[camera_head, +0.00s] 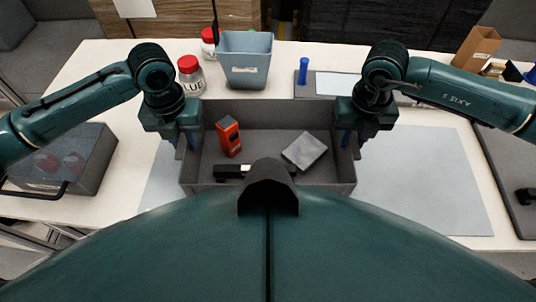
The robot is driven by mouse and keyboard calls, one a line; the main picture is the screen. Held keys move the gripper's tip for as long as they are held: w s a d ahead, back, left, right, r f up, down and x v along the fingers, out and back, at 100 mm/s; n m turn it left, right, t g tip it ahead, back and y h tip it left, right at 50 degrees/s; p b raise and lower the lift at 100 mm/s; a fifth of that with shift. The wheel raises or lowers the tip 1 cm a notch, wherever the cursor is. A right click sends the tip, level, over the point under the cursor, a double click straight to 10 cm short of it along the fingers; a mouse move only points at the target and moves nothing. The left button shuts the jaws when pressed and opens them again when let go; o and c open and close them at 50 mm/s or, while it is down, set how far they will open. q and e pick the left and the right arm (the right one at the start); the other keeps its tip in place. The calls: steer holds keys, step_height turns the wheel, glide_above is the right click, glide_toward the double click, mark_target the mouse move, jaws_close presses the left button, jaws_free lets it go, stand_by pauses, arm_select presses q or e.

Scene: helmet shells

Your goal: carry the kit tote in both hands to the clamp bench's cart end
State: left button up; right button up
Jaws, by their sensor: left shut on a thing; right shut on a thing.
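The kit tote (272,112) is a grey open box in the middle of the head view, close in front of my body. In it lie an orange and black box-shaped thing (228,137), a grey flat block (304,151) and a black and white item (232,171). My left gripper (184,142) is shut on the tote's left side. My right gripper (350,140) is shut on its right side. The fingertips are partly hidden by the gripper bodies. My own body hides part of the tote's near edge.
The tote is over a white table (100,62) with pale grey mats (425,185). Behind it stand a blue-grey bin (246,62), a red-capped bottle (190,76) and a blue cylinder (303,71). A lidded grey box (65,158) is at left; a dark tray (508,160) is at right.

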arm_select(q)
jaws_close()
arm_select(e)
jaws_close()
arm_select(q)
steer(key=shift+w+r, duration=0.1)
steer(key=shift+r, duration=0.1)
arm_select(e)
steer(key=shift+w+r, duration=0.1)
steer(key=shift+r, duration=0.1)
